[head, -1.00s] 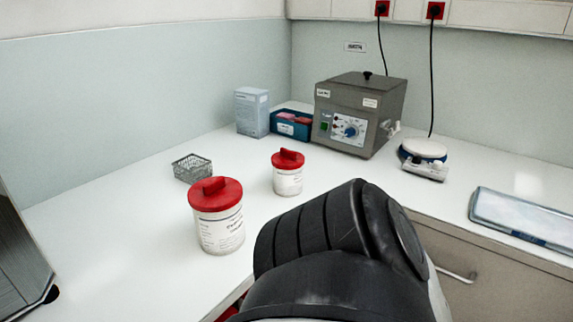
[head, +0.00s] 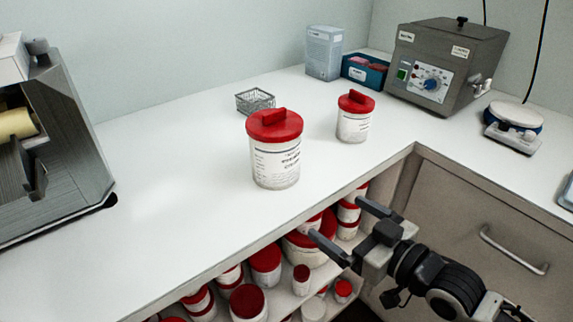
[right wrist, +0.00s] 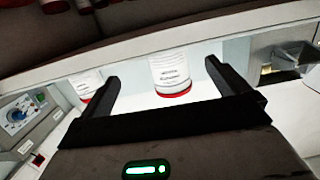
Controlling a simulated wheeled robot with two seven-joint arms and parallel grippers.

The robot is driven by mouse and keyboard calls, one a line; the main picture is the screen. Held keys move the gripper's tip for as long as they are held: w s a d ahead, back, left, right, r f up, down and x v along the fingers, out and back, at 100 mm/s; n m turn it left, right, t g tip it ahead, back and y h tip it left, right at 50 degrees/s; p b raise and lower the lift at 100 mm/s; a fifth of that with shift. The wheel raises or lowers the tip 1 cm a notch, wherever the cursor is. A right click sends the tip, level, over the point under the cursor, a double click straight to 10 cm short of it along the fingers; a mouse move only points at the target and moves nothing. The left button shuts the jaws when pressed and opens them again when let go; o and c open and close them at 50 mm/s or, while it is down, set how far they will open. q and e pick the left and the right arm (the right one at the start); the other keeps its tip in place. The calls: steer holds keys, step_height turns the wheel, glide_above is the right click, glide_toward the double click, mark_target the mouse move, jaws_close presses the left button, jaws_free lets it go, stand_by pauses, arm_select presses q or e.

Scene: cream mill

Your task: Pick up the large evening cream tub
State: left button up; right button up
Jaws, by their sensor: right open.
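The large tub (head: 275,160), white with a red knobbed lid and printed label, stands upright on the white counter near its front edge. A smaller similar tub (head: 353,122) stands behind it to the right. My right gripper (head: 337,218) is open and empty, in front of the counter edge, below and to the right of the large tub and apart from it. In the right wrist view, which looks upside down, the large tub (right wrist: 170,75) shows between the fingers, beyond them, and the small tub (right wrist: 87,85) lies to the left. My left gripper is out of view.
Under the counter, an open shelf holds several red-lidded tubs (head: 247,300) close to my right gripper. A wire basket (head: 255,100) stands behind the large tub. A grey machine (head: 445,65) is at the back right. The counter left of the large tub is clear.

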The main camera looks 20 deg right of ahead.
steer(key=n+y, duration=0.1)
steer(key=y, duration=0.1)
glide_toward(293, 160)
steer(key=shift+t+h, duration=0.3)
steer(key=shift+t, duration=0.2)
steer(key=x, duration=0.6)
steer(key=shift+a+f+p, duration=0.35)
steer(key=shift+a+p, duration=0.05)
steer(key=shift+a, duration=0.05)
steer(key=shift+w+a+f, duration=0.1)
steer(key=shift+w+a, duration=0.15)
steer(key=shift+w, duration=0.25)
steer(key=p+x, duration=0.1)
steer(key=x, duration=0.4)
steer(key=shift+w+d, duration=0.1)
steer(key=shift+r, duration=0.2)
steer(key=c, duration=0.7)
